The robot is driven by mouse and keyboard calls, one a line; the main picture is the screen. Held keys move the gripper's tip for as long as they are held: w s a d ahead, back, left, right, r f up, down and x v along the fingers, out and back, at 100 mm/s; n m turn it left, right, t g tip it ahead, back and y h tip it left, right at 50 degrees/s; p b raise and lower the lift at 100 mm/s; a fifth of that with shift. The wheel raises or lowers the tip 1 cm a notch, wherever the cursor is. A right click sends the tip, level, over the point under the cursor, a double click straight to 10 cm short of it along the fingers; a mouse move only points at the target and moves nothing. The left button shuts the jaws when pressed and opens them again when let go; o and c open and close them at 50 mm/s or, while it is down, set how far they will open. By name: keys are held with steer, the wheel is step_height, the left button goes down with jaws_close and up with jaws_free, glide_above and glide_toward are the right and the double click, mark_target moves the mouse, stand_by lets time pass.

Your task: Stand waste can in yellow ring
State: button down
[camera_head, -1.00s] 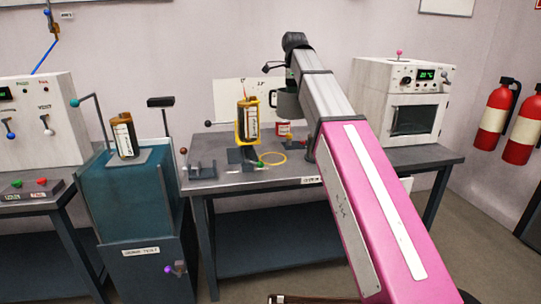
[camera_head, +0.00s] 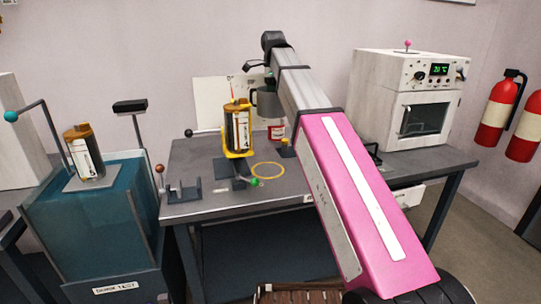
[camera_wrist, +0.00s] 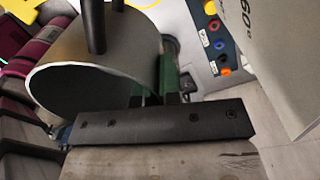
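The grey waste can (camera_head: 268,103), with a dark handle on its left side, is held up above the back of the bench, partly hidden behind my arm. The wrist view shows the can's wide open mouth and wall (camera_wrist: 85,85) close up. The green fingers of my gripper (camera_wrist: 168,82) are at its right wall and appear closed on it. The yellow ring (camera_head: 268,178) lies flat on the bench in front of and below the can, with nothing inside it.
An orange-brown canister (camera_head: 237,130) stands in a yellow holder just left of the ring. A red-and-white jar (camera_head: 277,129) is behind it. A grey cradle (camera_head: 184,191) is at the bench's left, an oven (camera_head: 407,95) at its right. Another canister (camera_head: 84,155) stands on a teal cabinet.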

step_height(320, 180, down, 24)
steer(key=shift+r, duration=0.15)
stand_by(0.5)
steer(key=c, duration=1.7)
jaws_free()
steer(key=o, duration=0.4)
step_height(320, 180, up, 12)
